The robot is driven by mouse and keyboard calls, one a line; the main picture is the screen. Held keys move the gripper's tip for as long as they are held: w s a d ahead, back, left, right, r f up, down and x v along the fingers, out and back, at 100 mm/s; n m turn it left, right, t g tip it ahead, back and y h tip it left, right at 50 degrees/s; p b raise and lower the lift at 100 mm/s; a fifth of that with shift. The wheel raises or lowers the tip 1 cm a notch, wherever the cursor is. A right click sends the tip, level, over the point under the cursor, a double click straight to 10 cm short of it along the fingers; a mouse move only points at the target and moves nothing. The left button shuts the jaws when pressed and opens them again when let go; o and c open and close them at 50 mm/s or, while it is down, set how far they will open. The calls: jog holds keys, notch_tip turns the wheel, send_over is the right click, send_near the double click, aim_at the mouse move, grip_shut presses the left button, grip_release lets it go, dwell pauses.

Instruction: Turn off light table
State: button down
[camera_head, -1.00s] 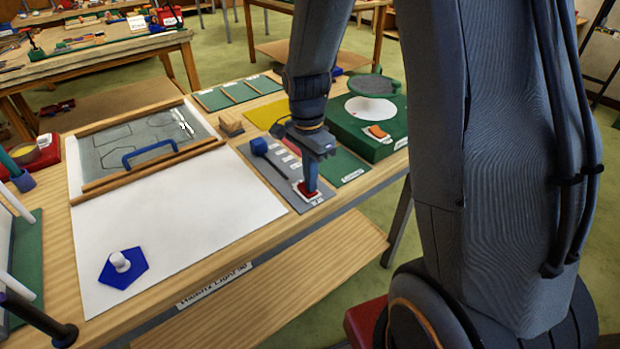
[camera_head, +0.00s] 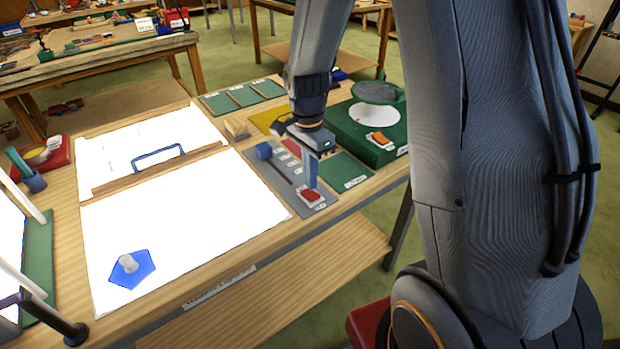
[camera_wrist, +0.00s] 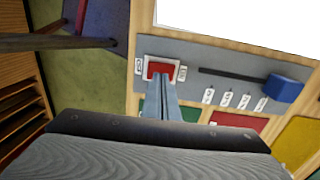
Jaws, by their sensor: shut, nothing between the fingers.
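The light table (camera_head: 190,225) glows bright white across the bench, its upper panel with the blue handle (camera_head: 158,153) also lit. A red rocker switch (camera_head: 312,196) in a white frame sits at the near end of a grey control panel (camera_head: 268,173). My gripper (camera_head: 311,184) is shut and empty, pointing down at the switch. In the wrist view, the fingertips (camera_wrist: 161,80) overlap the near edge of the red switch (camera_wrist: 160,68); whether they touch it I cannot tell.
A blue slider knob (camera_head: 264,151) stands at the panel's far end. A green box with a white disc and an orange switch (camera_head: 380,139) is to the right. A blue pentagon piece with a white knob (camera_head: 132,268) lies on the lit surface.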

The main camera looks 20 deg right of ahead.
notch_tip(320, 180, up, 12)
jog(key=b, duration=0.2)
jog(key=shift+r, duration=0.15)
dwell(0.4)
jog(key=w+b, duration=0.1)
jog(key=b, duration=0.3)
jog(key=w+g+b, duration=0.1)
jog(key=b, duration=0.3)
jog(key=shift+a+f, duration=0.2)
jog(key=shift+a, duration=0.2)
jog(key=shift+s+r+b, duration=0.1)
jog(key=shift+r+b, duration=0.1)
jog(key=shift+b, duration=0.1)
jog(key=p, duration=0.3)
send_near(305, 189)
jog(key=s+f, duration=0.1)
jog(key=f, duration=0.1)
jog(key=s+f, duration=0.1)
jog(key=s+d+f, duration=0.1)
jog(key=s+f, duration=0.1)
jog(key=shift+s+f, duration=0.1)
jog(key=shift+f, duration=0.25)
